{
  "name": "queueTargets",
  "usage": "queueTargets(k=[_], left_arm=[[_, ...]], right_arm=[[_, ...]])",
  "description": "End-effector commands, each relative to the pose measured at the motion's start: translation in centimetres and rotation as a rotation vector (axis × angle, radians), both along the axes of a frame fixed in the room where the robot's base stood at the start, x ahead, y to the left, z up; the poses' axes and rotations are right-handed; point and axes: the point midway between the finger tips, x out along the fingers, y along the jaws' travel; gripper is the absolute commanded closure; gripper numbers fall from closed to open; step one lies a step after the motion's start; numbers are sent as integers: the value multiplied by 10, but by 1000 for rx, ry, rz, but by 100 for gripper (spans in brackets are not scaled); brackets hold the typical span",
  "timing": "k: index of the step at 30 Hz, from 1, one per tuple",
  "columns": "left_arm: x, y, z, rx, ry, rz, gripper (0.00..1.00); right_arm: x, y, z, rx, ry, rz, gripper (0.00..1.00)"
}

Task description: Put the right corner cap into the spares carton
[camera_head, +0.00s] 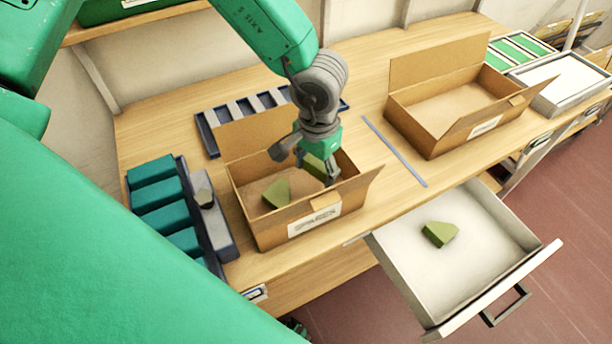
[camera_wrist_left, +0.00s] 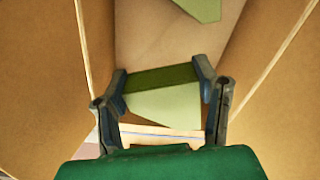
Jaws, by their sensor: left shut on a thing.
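My left gripper (camera_head: 306,166) is inside the opening of the spares carton (camera_head: 264,229), an open brown cardboard box with a white label. It is shut on a green corner cap (camera_head: 314,168), also seen between the fingertips in the left wrist view (camera_wrist_left: 165,100). Whether this cap touches the carton floor cannot be told. A second green cap (camera_head: 277,193) lies in the carton, left of the held one; a cap also shows at the top of the wrist view (camera_wrist_left: 203,8). A third green cap (camera_head: 440,233) lies in the open drawer. My right gripper is not in view.
The open drawer (camera_head: 480,232) juts out from the bench front. A second open carton (camera_head: 437,139) stands right of a thin blue-grey strip (camera_head: 394,151). Teal blocks (camera_head: 160,194) stand at the left, a slotted dark rack (camera_head: 208,134) behind the spares carton.

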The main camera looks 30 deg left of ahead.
Motion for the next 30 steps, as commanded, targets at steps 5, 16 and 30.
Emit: queueTargets(k=[5,16,30], left_arm=[[-1,6,-35,-5,3,1,60],[-1,5,-73,-5,3,1,60],[-1,5,-84,-5,1,1,38]], right_arm=[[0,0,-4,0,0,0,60],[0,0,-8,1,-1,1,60],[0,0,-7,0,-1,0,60]])
